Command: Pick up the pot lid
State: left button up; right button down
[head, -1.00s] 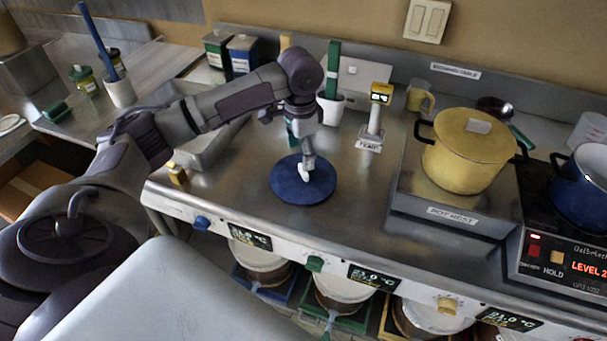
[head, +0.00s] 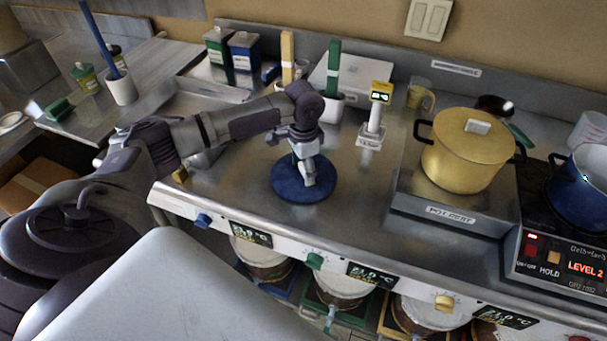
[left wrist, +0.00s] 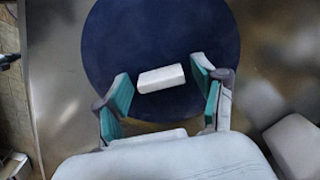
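The pot lid (head: 290,186) is a dark blue disc lying flat on the steel counter. Its white block handle (left wrist: 161,78) shows in the left wrist view, near the middle of the lid (left wrist: 160,30). My left gripper (head: 309,184) points down over the lid and hides the handle in the head view. In the left wrist view the left gripper (left wrist: 161,87) is open, with one teal-padded finger on each side of the handle and a gap to each. I cannot tell whether the fingertips touch the lid. My right gripper is not in view.
A yellow lidded pot (head: 462,160) stands on a raised plate to the right. A blue pot (head: 580,190) sits on the hotplate at far right. A small yellow-topped stand (head: 375,120) and a white cup (head: 330,108) are behind the lid. The counter right of the lid is clear.

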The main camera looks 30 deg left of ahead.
pick_arm(q)
jog(key=c, duration=1)
